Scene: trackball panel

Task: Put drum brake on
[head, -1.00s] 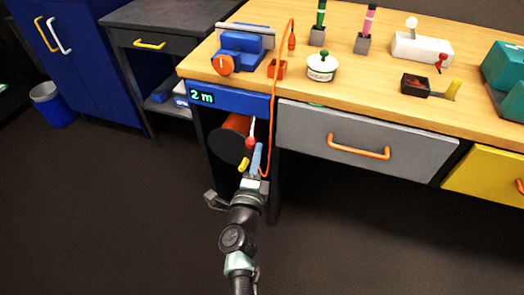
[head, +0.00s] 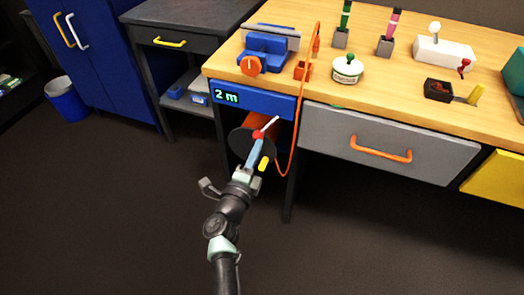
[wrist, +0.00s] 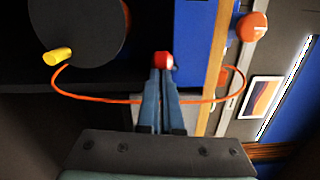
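The orange drum (head: 265,125) with its dark round end disc (head: 240,142) sits under the bench, below the blue "2 m" panel (head: 250,97). I take the white lever (head: 270,124) with a red ball knob (head: 258,135) beside it for the drum brake. It slants down to the left. My gripper (head: 256,146) has its blue fingers close together at the red knob. In the wrist view the knob (wrist: 163,60) sits at the fingertips, which look shut on it. The fingers partly hide the disc in the head view.
A yellow crank knob (head: 263,163) is just right of my fingers. An orange cable (head: 290,150) hangs in a loop close by. A grey drawer (head: 390,143) is to the right. The bench top (head: 390,85) holds a blue vise (head: 268,48) and a white pot (head: 347,69).

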